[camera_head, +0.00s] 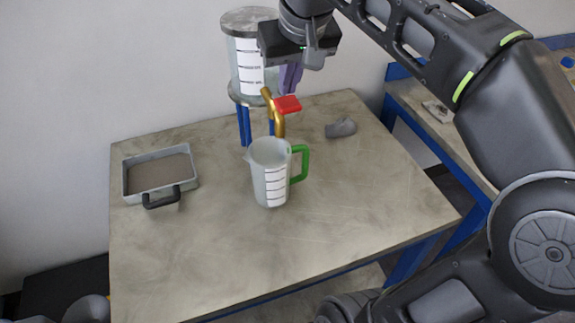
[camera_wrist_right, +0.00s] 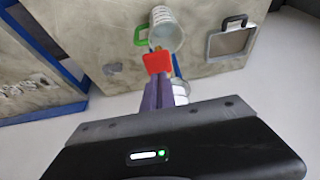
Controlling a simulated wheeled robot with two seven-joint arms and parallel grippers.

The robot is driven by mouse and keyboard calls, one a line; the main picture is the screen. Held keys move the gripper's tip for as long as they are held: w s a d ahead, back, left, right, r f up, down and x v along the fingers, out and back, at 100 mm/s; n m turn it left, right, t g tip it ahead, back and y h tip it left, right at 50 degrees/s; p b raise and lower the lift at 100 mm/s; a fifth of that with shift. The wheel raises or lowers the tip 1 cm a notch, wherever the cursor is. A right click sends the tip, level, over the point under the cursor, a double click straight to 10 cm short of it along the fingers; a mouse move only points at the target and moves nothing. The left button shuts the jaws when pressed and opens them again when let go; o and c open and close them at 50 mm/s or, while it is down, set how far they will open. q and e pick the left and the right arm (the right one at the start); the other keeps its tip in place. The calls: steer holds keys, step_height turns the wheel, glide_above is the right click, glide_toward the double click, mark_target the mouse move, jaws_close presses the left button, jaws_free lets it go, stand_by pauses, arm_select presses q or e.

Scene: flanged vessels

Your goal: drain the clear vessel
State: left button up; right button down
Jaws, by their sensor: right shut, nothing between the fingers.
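The clear vessel (camera_head: 246,62) stands at the back of the table between grey flanges, on blue legs, with a white scale label. Its brass tap (camera_head: 277,118) curves down at the front and has a red lever (camera_head: 288,104). A clear jug (camera_head: 268,172) with a green handle stands below and in front of the tap; no stream shows. My right gripper (camera_head: 289,88) is shut and empty, its purple fingers just above the red lever. In the right wrist view the fingertips (camera_wrist_right: 156,80) are beside the lever (camera_wrist_right: 157,61); I cannot tell whether they touch. The vessel's liquid level is unclear.
A grey tray (camera_head: 127,180) with a black handle sits at the table's left. A small grey object (camera_head: 341,128) lies right of the tap. The table (camera_head: 230,262) is bare in front. A second blue-framed bench (camera_head: 425,115) stands at the right.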

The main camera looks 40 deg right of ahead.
step_height(320, 180, up, 4)
steer(key=p, duration=0.2)
steer(key=shift+r+p, duration=0.15)
steer(key=shift+p, duration=0.25)
